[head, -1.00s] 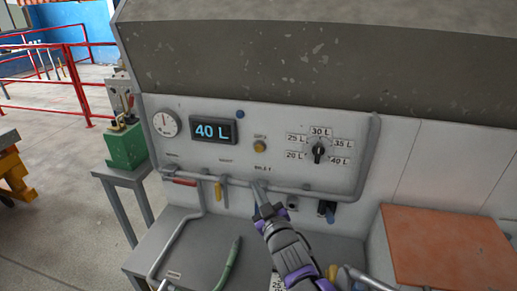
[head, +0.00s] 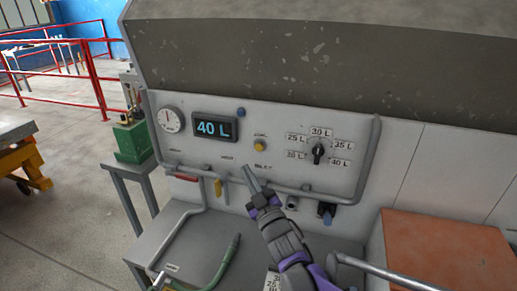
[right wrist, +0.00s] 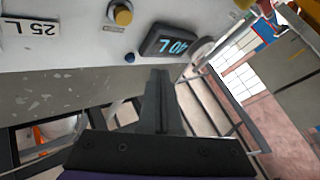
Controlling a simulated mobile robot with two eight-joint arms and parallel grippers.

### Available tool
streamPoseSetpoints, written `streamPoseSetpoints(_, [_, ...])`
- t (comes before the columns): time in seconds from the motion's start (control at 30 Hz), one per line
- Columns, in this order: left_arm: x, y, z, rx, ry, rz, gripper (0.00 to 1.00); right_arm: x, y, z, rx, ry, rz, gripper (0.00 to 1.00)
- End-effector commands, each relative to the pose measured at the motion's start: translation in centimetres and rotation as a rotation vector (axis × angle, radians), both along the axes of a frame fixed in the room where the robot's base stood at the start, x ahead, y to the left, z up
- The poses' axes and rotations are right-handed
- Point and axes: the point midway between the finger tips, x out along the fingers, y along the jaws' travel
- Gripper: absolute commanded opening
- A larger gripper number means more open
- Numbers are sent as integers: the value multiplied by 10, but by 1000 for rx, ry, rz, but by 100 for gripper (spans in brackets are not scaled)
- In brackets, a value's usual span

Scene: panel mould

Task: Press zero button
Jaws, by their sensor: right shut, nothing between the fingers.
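The wall panel (head: 280,115) carries a lit display (head: 214,128) reading 40 L. A small blue button (head: 241,112) sits at the display's upper right, and a yellow button (head: 259,145) lies to its lower right. Their small labels are not readable. My right gripper (head: 247,170) is shut and empty, its tip below and left of the yellow button. In the right wrist view, its fingers (right wrist: 160,75) point toward the display (right wrist: 174,43); the blue button (right wrist: 129,57) and yellow button (right wrist: 121,14) lie to their upper left, apart from them. My left gripper is not in view.
A black rotary knob (head: 318,152) with litre labels sits right of the buttons. A round gauge (head: 171,120) is left of the display. A grey pipe (head: 235,180) runs along the panel's lower edge, near my gripper. A brown-orange board (head: 440,250) lies at lower right.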

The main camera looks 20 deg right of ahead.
Motion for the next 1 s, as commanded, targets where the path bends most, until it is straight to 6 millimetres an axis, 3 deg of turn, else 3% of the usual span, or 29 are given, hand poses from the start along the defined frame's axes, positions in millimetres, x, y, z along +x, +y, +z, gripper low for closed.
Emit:
streamPoseSetpoints(0.53, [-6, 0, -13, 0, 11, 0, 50, 58, -40, -1, -1, 1, -2, 0])
streamPoseSetpoints(1.0, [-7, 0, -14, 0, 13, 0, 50, 68, -47, 0, 0, 1, 0, 0])
